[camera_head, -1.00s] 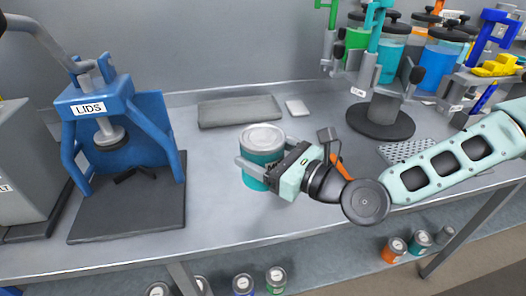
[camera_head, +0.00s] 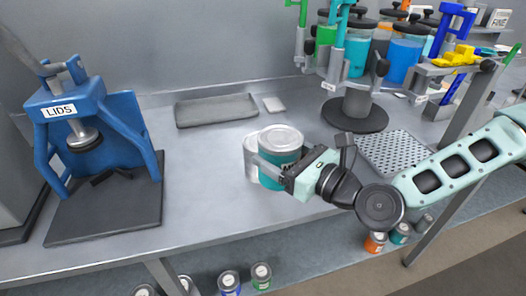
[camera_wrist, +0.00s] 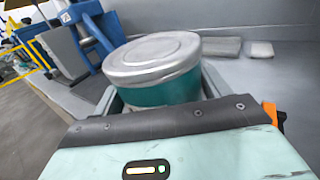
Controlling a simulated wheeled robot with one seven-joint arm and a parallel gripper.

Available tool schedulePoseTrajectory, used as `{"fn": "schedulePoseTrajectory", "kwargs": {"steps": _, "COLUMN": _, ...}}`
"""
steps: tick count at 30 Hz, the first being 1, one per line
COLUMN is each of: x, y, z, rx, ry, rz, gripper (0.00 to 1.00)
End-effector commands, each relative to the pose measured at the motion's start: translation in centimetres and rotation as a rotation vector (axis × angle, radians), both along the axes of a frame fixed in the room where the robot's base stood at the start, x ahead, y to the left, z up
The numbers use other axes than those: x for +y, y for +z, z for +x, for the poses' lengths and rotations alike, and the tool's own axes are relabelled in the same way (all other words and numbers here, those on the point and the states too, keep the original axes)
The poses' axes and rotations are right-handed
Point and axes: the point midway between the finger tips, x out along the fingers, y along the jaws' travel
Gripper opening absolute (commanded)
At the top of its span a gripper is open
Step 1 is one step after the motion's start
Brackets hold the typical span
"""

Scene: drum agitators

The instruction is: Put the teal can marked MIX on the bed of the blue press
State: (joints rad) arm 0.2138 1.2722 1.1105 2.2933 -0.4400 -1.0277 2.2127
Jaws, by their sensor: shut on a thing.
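The teal can (camera_head: 281,158) has a silver lid and a dark label whose first letter looks like M; the rest is hidden by a finger. My gripper (camera_head: 277,172) is shut on its side. The can looks upright, at or a little above the bench; I cannot tell whether it touches. In the wrist view the can (camera_wrist: 160,90) sits between the fingers, its lid clear. The blue press (camera_head: 80,120), with a LIDS sign, stands at the left. Its dark bed (camera_head: 105,215) is empty apart from a small black cross-shaped piece under the ram.
A pale silver can-like shape (camera_head: 251,158) stands partly hidden behind the teal can. A grey mat (camera_head: 215,111) and small white block (camera_head: 273,104) lie at the back. A carousel of drums (camera_head: 365,70) and perforated plate (camera_head: 395,152) are at the right. Bench between press and can is clear.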

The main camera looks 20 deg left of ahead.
Motion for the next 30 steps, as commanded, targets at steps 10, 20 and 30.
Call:
{"fn": "schedulePoseTrajectory", "kwargs": {"steps": 10, "x": -8.0, "y": -1.0, "z": 3.4, "rx": 0.003, "ry": -0.212, "rz": 0.003, "gripper": 0.40}}
{"fn": "schedulePoseTrajectory", "kwargs": {"steps": 20, "x": -17.7, "y": -2.3, "z": 7.4, "rx": 0.002, "ry": -0.473, "rz": 0.004, "gripper": 0.40}}
{"fn": "schedulePoseTrajectory", "kwargs": {"steps": 30, "x": -27.8, "y": -3.6, "z": 11.6, "rx": 0.000, "ry": -0.742, "rz": 0.003, "gripper": 0.40}}
